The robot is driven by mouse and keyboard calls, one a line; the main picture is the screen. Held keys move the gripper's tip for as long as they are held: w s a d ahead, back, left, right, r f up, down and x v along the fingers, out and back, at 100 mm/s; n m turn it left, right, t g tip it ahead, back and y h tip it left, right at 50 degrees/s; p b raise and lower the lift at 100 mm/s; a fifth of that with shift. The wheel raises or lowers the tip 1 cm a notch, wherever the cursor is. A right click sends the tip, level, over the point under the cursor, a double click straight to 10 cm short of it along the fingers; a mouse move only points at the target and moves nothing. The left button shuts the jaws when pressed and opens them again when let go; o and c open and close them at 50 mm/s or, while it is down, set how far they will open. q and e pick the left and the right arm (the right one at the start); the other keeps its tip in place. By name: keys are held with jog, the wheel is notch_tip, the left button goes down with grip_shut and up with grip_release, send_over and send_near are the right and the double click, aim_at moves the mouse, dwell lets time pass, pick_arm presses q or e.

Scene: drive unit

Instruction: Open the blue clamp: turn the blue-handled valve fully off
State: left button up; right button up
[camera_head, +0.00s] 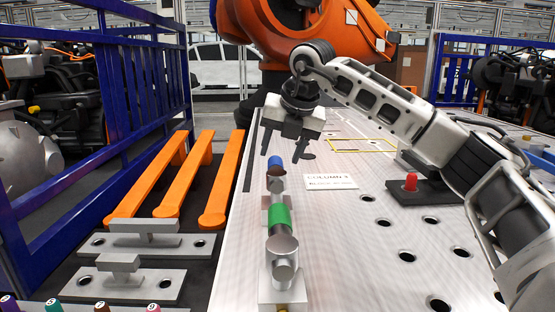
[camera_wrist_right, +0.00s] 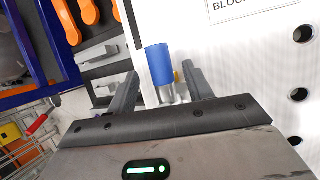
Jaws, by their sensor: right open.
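The blue valve handle (camera_head: 275,161) stands at the far end of a row of metal fittings along the left side of the metal table. In the right wrist view it is a blue cylinder (camera_wrist_right: 158,68) on a silver stem (camera_wrist_right: 167,95). My right gripper (camera_head: 287,152) reaches in from the right, with its fingers pointing down around the blue handle. Its jaws (camera_wrist_right: 160,85) are open. The handle shows between the two fingers, with a visible gap on the right side; contact cannot be told. My left gripper is not in view.
A green-banded fitting (camera_head: 279,217) stands nearer in the same row. A white label sign (camera_head: 331,182) lies to the right. A red-topped piece (camera_head: 411,181) stands on a dark plate. Orange bars (camera_head: 165,185) and a blue fence (camera_head: 130,80) are left. A large orange robot arm (camera_head: 262,22) is behind.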

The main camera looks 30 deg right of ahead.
aim_at(277, 161)
jog(key=shift+x, duration=1.75)
grip_shut()
